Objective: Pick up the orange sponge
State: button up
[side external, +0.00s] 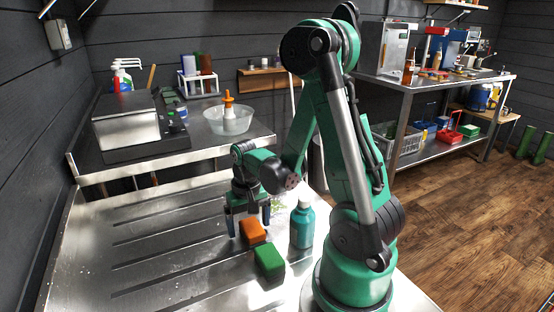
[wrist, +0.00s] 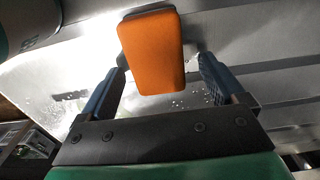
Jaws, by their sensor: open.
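The orange sponge (side external: 252,231) lies on the metal draining table in the side view. In the wrist view the orange sponge (wrist: 153,52) sits ahead of and between the finger lines, nearer the top of the picture. My gripper (side external: 248,226) points down just beside the sponge, at its far side. Its two blue fingers are apart, and in the wrist view my gripper (wrist: 158,78) is open with nothing held. Whether a finger touches the sponge cannot be told.
A green sponge (side external: 269,261) lies close in front of the orange one. A teal bottle (side external: 302,226) stands just to the right. The ribbed metal table (side external: 150,262) is clear to the left. A clear bowl (side external: 228,122) stands on the counter behind.

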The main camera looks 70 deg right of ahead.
aim_at(249, 221)
jog(key=c, duration=1.3)
jog(key=shift+r, duration=0.1)
notch_tip(249, 221, up, 20)
jog(key=shift+f, duration=0.1)
